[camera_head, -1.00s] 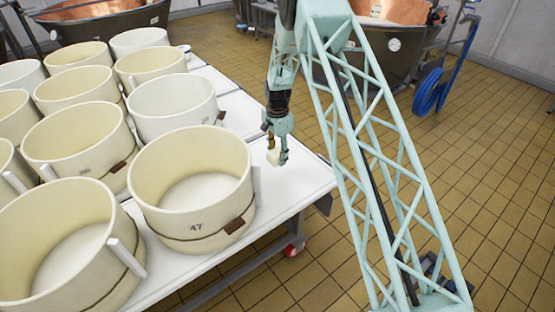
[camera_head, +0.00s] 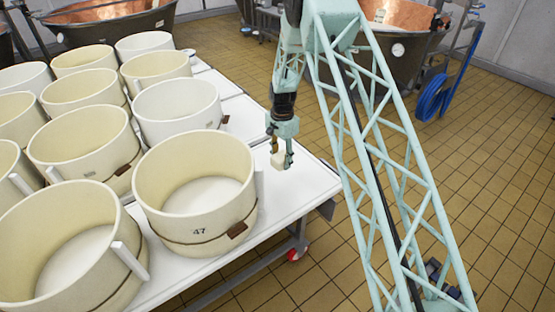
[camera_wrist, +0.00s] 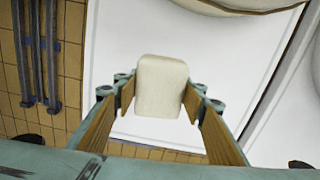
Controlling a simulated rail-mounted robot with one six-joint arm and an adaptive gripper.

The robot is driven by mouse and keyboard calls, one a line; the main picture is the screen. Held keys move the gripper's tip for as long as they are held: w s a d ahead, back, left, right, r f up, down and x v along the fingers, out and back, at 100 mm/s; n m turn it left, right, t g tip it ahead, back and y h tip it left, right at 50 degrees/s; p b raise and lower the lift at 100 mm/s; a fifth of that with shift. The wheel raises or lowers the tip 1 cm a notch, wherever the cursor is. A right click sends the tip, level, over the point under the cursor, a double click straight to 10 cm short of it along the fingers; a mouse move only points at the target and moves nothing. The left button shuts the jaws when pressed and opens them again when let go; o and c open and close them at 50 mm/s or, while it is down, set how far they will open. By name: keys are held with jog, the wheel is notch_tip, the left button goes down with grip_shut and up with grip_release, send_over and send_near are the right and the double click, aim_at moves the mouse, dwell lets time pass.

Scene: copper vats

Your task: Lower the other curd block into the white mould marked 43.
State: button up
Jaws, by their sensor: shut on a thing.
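My gripper (camera_head: 281,157) hangs over the right end of the white table in the head view. It is shut on a small off-white curd block (camera_head: 278,160). In the wrist view the block (camera_wrist: 161,86) sits between the two finger pads, with white table top behind it. A white mould (camera_head: 177,111) stands left of and behind my gripper. Other white moulds stand at the back (camera_head: 143,43) and at the far left (camera_head: 24,76). I cannot read 43 on any of them. The other curd block is not distinguishable elsewhere.
A cream mould marked 47 (camera_head: 196,224) stands close to the left of my gripper. Several more cream moulds fill the table's left. The table's right strip (camera_head: 305,187) is bare. Copper vats (camera_head: 402,12) and a blue hose (camera_head: 432,101) stand behind.

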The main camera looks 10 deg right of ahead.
jog(key=s+r+n+p, duration=1)
jog(key=s+r+n, duration=0.2)
jog(key=s+r, duration=0.8)
jog(key=shift+r+p, duration=0.35)
jog(key=shift+r, duration=0.2)
jog(key=shift+a, duration=0.1)
